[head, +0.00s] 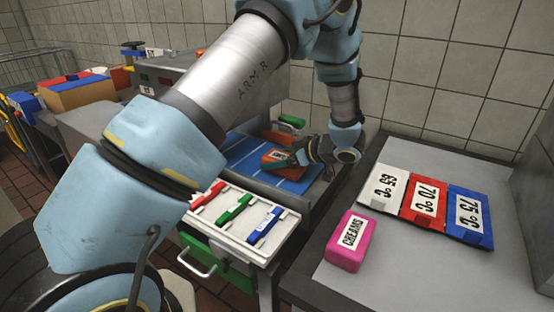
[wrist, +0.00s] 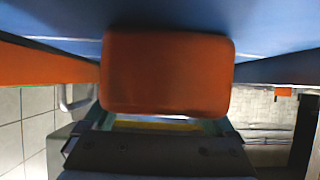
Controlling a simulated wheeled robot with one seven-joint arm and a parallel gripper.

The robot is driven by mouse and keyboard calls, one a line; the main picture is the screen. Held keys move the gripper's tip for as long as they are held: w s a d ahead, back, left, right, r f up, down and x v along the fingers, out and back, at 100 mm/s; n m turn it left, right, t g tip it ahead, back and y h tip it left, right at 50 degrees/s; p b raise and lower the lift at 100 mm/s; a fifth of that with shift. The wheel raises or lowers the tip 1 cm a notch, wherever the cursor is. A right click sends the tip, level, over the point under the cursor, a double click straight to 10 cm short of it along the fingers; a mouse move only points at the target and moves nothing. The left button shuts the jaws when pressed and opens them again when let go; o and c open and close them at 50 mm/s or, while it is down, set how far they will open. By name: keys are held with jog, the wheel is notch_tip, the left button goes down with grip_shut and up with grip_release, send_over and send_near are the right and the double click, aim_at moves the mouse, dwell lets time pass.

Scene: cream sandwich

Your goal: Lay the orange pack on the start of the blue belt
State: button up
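The orange pack (head: 276,161) is at the blue belt (head: 247,150) in the head view, with a pale label on its upper side. It lies over the belt's right part, on it or just above; I cannot tell which. My gripper (head: 298,153) reaches it from the right, with a finger against the pack. In the wrist view the orange pack (wrist: 167,72) fills the middle, large and close. The far finger is hidden in the head view.
A pink CREAMS pack (head: 348,241) sits on the grey table (head: 335,277) at the right, near white, red and blue temperature cards (head: 424,203). A white panel (head: 277,240) with red, green and blue bars stands in front of the belt. A tiled wall rises behind.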

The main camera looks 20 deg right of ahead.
jog(key=shift+o, duration=0.5)
jog(key=shift+s+d+r, duration=0.15)
jog(key=shift+s+d, duration=0.1)
jog(key=b+v, duration=0.2)
jog(key=v, duration=0.8)
jog(key=shift+s, duration=0.1)
